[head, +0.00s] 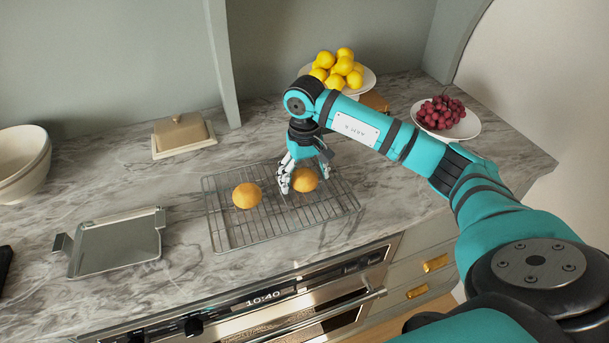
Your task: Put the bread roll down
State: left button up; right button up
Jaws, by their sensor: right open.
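Two round golden bread rolls rest on a wire cooling rack (240,232) on the marble counter. One bread roll (247,196) sits on the left half of the rack, clear of my gripper. The other bread roll (307,181) is on the right half, right at my right gripper (304,184). My right gripper is open, pointing down, with its fingers close around that roll; whether they touch it I cannot tell. The gripper hides part of this roll. My left gripper is not in the head view.
A metal tray (117,245) lies to the left, with a covered butter dish (182,134) behind it and bowls (22,165) at the far left. Behind the arm is a plate of lemons (339,72); a plate of grapes (446,117) stands right. An oven (285,306) is below the counter.

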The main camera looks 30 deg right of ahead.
aim_at(304, 172)
jog(key=shift+r, duration=0.1)
jog(key=shift+r+p, duration=0.25)
jog(key=shift+p, duration=0.05)
notch_tip(304, 172, up, 11)
jog(key=b, duration=0.2)
jog(key=shift+f+b, duration=0.2)
jog(key=shift+b, duration=0.2)
jog(key=shift+r, duration=0.55)
jog(key=shift+a, duration=0.1)
